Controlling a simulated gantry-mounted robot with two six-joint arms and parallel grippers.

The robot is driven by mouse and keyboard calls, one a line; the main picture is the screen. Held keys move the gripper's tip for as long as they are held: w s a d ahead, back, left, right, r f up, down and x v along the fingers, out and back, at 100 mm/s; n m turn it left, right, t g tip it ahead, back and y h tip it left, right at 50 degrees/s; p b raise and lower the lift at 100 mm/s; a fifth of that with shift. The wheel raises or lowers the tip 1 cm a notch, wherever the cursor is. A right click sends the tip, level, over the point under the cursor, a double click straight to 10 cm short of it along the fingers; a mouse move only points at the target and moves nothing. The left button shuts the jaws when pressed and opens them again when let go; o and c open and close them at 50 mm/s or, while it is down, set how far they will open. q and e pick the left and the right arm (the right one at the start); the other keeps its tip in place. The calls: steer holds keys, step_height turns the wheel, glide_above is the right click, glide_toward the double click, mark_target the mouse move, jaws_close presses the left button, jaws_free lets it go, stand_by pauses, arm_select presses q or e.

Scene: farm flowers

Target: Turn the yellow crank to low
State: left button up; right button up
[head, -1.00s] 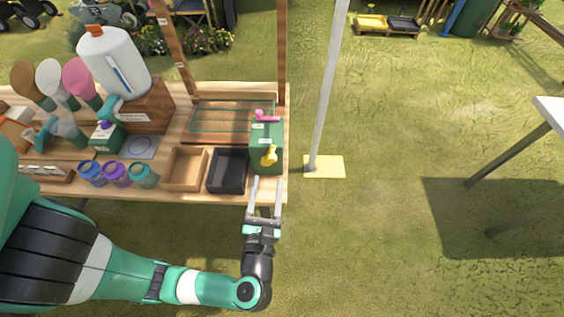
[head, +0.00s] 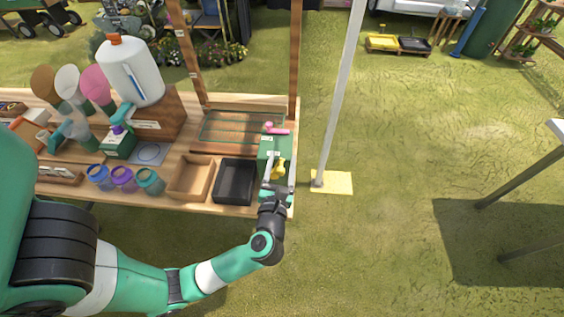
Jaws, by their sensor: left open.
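The yellow crank (head: 279,169) is on the front face of a green box (head: 269,148) at the right end of the wooden table. A pink crank (head: 276,129) sits on top of the same box. My left gripper (head: 278,178) is at the box front, its open fingers on either side of the yellow crank. I cannot tell whether the fingers touch it. The gripper partly hides the crank's lower part and the box front. My right gripper is not in view.
A black tray (head: 235,182) and a wooden tray (head: 190,177) stand left of the box. Blue, purple and teal jars (head: 150,181) are further left. A grey pole (head: 338,105) rises right of the table. Open grass lies beyond it.

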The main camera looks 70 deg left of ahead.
arm_select(q)
jaws_close()
stand_by(1.4)
